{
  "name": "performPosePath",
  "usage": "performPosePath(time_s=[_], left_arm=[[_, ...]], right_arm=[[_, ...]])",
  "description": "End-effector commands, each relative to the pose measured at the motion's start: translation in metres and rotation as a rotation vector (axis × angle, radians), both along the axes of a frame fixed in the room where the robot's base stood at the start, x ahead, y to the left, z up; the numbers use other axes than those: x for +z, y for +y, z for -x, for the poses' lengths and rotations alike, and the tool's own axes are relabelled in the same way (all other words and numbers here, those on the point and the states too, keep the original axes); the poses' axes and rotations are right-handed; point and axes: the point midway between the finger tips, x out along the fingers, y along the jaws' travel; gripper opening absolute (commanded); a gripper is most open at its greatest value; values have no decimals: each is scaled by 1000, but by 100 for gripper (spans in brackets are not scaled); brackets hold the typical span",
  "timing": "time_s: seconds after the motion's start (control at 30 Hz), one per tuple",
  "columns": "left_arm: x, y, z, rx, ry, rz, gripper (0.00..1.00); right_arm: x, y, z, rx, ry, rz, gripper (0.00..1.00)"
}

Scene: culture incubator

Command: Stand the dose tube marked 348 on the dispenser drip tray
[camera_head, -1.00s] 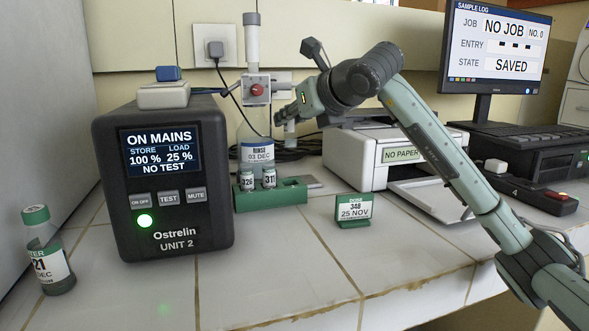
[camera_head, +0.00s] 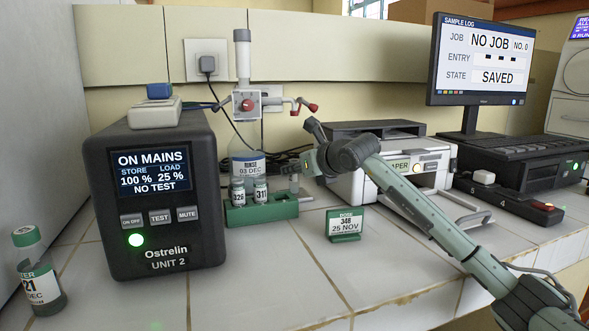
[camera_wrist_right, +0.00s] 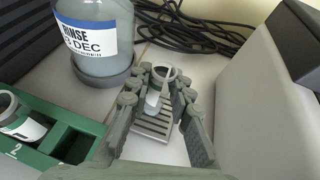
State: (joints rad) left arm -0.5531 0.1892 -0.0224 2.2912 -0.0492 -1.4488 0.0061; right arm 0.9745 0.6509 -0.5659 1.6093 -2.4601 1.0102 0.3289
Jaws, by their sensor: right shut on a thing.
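My right gripper (camera_wrist_right: 157,88) is shut on a small clear tube (camera_wrist_right: 154,100) with a pale band; its number cannot be read. The tube is roughly upright, over the grey slotted drip tray (camera_wrist_right: 148,129) in the right wrist view. I cannot tell whether its base touches the tray. In the head view the right gripper (camera_head: 296,168) is low beside the rinse bottle (camera_head: 243,144), with the tube (camera_head: 294,184) below it. A green card (camera_head: 345,223) reading dose 348, 25 NOV stands on the tiles. My left gripper is not in view.
A green rack (camera_head: 260,211) with two marked tubes stands left of the tray. The printer (camera_head: 400,165) is close on the right, behind my arm. A dark Ostrelin unit (camera_head: 155,205) is at left. Red-knobbed taps (camera_head: 300,106) are above.

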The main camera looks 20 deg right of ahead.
Motion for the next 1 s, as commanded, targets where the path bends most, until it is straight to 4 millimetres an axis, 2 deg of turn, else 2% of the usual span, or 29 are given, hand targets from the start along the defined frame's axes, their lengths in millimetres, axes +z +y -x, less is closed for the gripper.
performPosePath(time_s=[0.43,0.47,0.6,0.97,1.0], left_arm=[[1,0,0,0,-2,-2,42],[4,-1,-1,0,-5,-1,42],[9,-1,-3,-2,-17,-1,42],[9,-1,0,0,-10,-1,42],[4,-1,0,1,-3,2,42]], right_arm=[[-2,0,0,0,-6,-1,6],[-1,0,0,0,-6,-1,24],[-1,0,0,0,-5,-1,41],[2,0,0,1,-5,-2,41],[4,0,1,0,-5,-1,41]])
